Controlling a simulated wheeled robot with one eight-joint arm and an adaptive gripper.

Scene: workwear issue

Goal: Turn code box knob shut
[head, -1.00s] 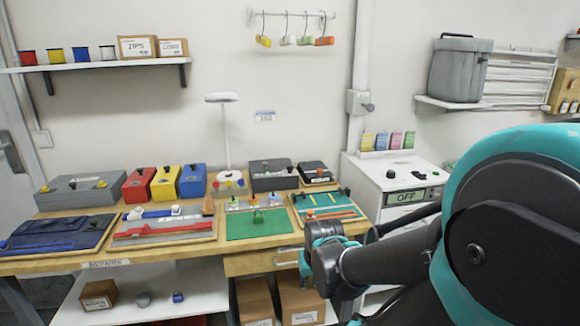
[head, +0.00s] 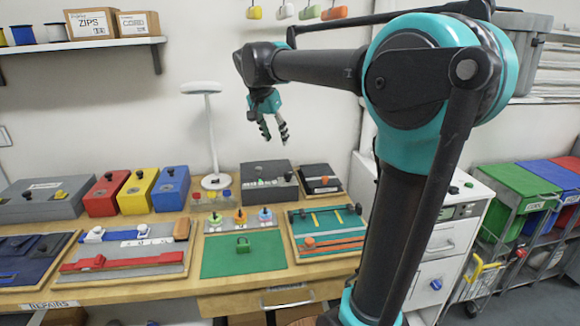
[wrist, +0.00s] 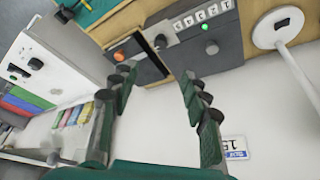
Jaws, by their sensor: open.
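The code box appears to be the dark grey box (head: 268,188) at the back of the bench, with a row of small white marked tiles. Whether the knob is turned shut is too small to tell. My gripper (head: 275,138) is open and empty, pointing down above and apart from the box. In the wrist view its fingers (wrist: 155,80) are spread, with the box beyond them.
A black box with an orange knob (head: 322,184) stands just right of the grey box. A white lamp (head: 211,140) stands to its left, beside blue, yellow and red boxes. A green mat (head: 225,262) lies in front. A white cabinet (head: 440,225) is at the right.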

